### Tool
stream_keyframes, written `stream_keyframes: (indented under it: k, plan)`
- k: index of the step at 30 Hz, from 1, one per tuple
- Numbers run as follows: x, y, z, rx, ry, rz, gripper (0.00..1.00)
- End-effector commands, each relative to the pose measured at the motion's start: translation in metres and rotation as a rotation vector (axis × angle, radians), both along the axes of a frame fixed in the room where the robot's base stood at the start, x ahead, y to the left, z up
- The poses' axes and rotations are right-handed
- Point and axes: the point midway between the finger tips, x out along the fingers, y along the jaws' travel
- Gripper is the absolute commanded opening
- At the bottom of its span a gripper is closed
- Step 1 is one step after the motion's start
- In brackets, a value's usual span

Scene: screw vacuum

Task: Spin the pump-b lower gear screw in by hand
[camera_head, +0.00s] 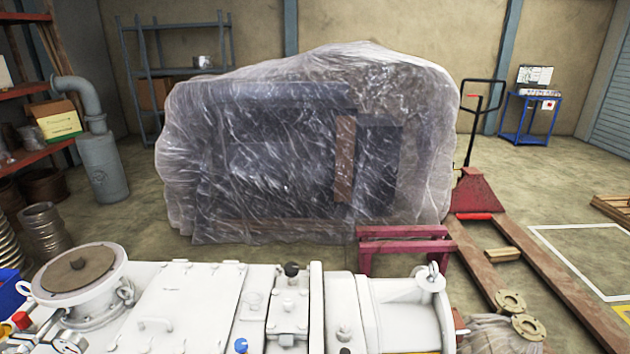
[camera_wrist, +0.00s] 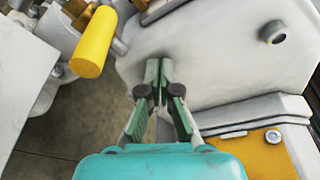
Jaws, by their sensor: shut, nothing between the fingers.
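My gripper (camera_wrist: 159,80) shows in the wrist view with its fingers together and nothing between them. Its tips are in front of a light grey machine housing (camera_wrist: 205,45); I cannot tell whether they touch it. A round dark-centred port or plug (camera_wrist: 272,32) sits on that housing at the upper right. I cannot make out the lower gear screw in either view. The head view shows a white pump machine (camera_head: 185,310) across the bottom, but not my gripper.
In the wrist view, a yellow cylinder (camera_wrist: 93,42) stands close to the left of my fingers, and an orange plate (camera_wrist: 262,152) is at the lower right. In the head view, a wrapped machine (camera_head: 300,150) stands behind, with a red pallet truck (camera_head: 476,190) at its right.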

Motion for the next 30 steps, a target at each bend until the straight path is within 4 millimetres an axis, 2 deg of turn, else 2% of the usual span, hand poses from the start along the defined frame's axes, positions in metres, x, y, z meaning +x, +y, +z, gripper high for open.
stream_keyframes:
  k: [5, 21, 30]
  plan:
    - [-0.002, -0.003, 0.002, 0.000, 0.000, 0.000, 0.00]
    - [-0.002, -0.055, 0.002, 0.000, 0.001, 0.000, 0.00]
    - [-0.003, -0.060, 0.002, 0.001, 0.001, 0.001, 0.00]
